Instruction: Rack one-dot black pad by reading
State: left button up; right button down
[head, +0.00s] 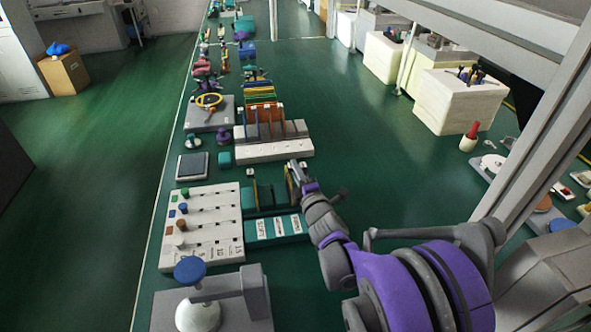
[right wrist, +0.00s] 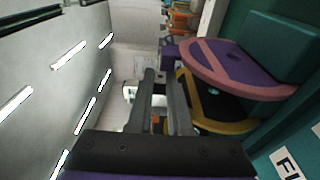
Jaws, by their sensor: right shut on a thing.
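My right gripper (head: 297,172) is at the right end of a teal rack (head: 252,232) with white labels on its front. Its fingers also show in the right wrist view (right wrist: 160,95), close together beside a black pad with a yellow rim (right wrist: 222,108). The gripper is shut on this pad, though the exact contact is partly hidden. A purple pad with a pink rim (right wrist: 238,65) is beside the black one in the right wrist view, near a teal wall. Dots on the black pad cannot be read clearly. My left gripper is not in view.
A white board with coloured knobs (head: 205,250) lies left of the rack. A grey stand with a blue-topped dome (head: 189,270) is in front. Behind are a pale slotted block (head: 270,151) with several upright plates and a grey scale-like box (head: 192,166).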

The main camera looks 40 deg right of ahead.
jog(key=shift+f, duration=0.25)
jog(key=c, duration=0.8)
grip_release()
jog(key=shift+o, duration=0.2)
jog(key=v, duration=1)
jog(key=shift+s, duration=0.4)
jog(key=shift+a+r, duration=0.1)
jog(key=shift+a, duration=0.05)
